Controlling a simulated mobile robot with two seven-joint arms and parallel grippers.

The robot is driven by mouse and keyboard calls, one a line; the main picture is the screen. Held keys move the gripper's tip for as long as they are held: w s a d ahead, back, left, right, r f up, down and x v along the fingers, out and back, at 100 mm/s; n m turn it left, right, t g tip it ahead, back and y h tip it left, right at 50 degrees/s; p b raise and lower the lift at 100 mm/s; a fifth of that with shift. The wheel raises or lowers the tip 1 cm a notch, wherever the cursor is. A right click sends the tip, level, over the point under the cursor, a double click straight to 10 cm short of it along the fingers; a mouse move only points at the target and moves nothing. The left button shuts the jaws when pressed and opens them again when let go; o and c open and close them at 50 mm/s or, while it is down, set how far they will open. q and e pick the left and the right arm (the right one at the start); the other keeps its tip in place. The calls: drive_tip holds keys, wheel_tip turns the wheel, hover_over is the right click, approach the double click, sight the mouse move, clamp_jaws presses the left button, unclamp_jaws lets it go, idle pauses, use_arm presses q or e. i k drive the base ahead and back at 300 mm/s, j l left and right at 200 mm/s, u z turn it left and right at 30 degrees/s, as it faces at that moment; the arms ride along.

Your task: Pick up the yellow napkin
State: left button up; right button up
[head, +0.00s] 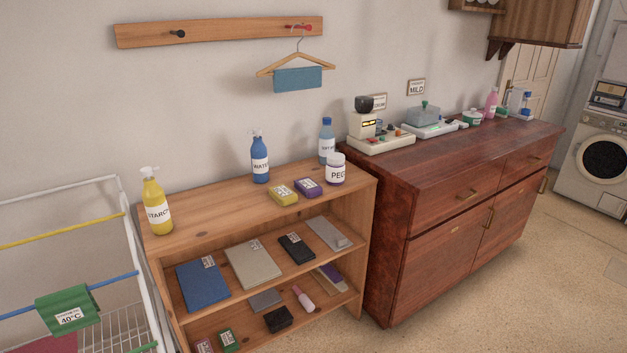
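A small yellow folded-looking item (283,195) with a label lies on the top of the light wooden shelf unit (215,222). It is the only yellow thing here that could be the napkin; its material is too small to tell. A similar purple item (309,188) lies close to its right. Neither of my grippers is in view.
On the shelf top stand a yellow starch bottle (156,203), a blue water spray bottle (259,158), another blue bottle (326,142) and a white jar (335,170). A white drying rack (121,240) is at left, a dark red dresser (430,235) at right.

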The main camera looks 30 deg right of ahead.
sight(283, 195)
drive_tip(key=i+l+z, duration=0.1)
drive_tip(key=i+l, duration=0.15)
drive_tip(key=l, duration=0.2)
drive_tip(key=i+l+z, duration=0.15)
drive_tip(key=i+l, duration=0.15)
drive_tip(key=l, duration=0.2)
drive_tip(key=i+l+z, duration=0.1)
drive_tip(key=i+l, duration=0.2)
drive_tip(key=l, duration=0.1)
